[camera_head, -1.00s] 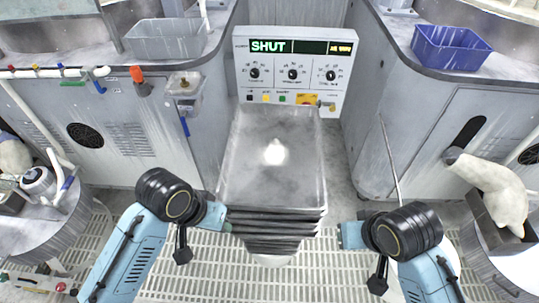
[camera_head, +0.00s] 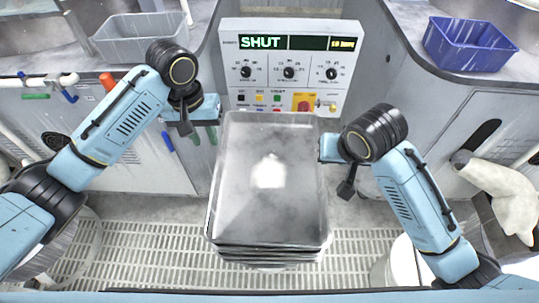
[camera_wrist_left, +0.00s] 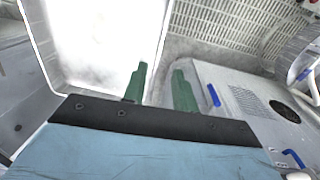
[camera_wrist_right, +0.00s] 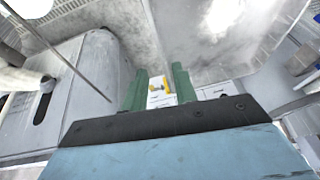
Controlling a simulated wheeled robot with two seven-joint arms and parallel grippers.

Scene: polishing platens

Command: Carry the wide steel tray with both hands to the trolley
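The wide steel tray (camera_head: 240,203) is the grey, shallow top tray of a stack in the middle of the head view, below the control panel. A white glare lies on its floor. My left gripper (camera_head: 204,138) is by its far left corner. In the left wrist view the green fingers (camera_wrist_left: 160,85) are apart, one over the tray and one outside its rim. My right gripper (camera_head: 322,150) is by the far right side. I cannot make out a trolley.
The control panel (camera_head: 291,55) reads SHUT and stands just behind the tray. A grey bin (camera_head: 140,38) and a blue bin (camera_head: 466,45) sit on side counters. A white jointed arm (camera_head: 495,185) stands at the right. Slatted floor (camera_head: 150,245) lies around the stack.

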